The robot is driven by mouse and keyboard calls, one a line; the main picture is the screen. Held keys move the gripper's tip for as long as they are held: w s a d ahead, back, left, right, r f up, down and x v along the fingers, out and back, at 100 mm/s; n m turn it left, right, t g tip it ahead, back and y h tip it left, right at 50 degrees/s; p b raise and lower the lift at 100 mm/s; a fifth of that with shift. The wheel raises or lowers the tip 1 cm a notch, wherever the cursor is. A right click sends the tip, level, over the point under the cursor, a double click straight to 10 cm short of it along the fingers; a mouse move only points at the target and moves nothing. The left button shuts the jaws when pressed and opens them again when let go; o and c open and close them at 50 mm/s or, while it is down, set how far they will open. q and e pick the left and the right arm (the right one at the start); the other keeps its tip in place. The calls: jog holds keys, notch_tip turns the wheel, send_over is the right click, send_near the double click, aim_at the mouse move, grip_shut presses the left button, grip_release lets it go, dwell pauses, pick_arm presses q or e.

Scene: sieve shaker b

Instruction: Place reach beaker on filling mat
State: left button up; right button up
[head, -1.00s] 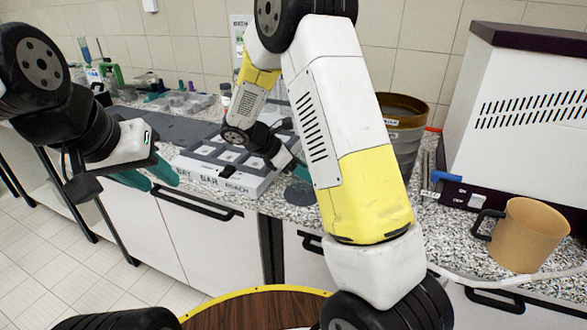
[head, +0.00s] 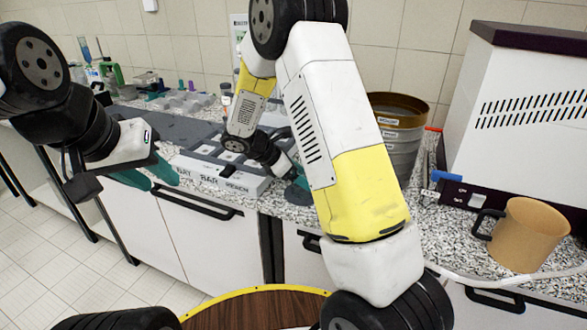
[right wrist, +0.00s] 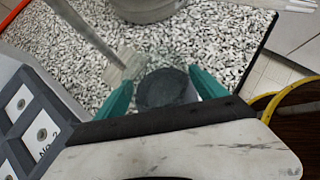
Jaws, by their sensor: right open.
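A dark grey round disc (right wrist: 162,90), which looks like the filling mat, lies flat on the speckled counter. It also shows in the head view (head: 298,200) near the counter's front edge. My right gripper (right wrist: 162,84) is open, its teal fingers on either side of the disc in the picture. In the head view my right gripper (head: 300,182) is low over the disc, partly behind my own arm. My left gripper (head: 152,181) is open and empty, in front of the counter.
A labelled tray (head: 222,184) with several slots stands left of the disc. A sieve stack (head: 402,135) stands behind my right arm. A brush (right wrist: 120,60) lies near the disc. A tan mug (head: 530,235) and a white machine (head: 525,105) are at the right.

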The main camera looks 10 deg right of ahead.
jog(key=v, duration=1.1)
jog(key=s+d+r+m+t+y, duration=0.2)
jog(key=s+r+m+y, duration=0.3)
jog(key=s+m, duration=0.4)
jog(key=s+d+r+m+t+y, duration=0.2)
jog(key=s+r+m+y, duration=0.4)
jog(key=s, duration=0.7)
notch_tip(320, 180, up, 2)
jog(key=d+m, duration=0.1)
jog(key=m, duration=0.3)
jog(key=shift+s+d+m, duration=0.2)
jog(key=shift+s+m, duration=0.1)
jog(key=shift+s, duration=0.05)
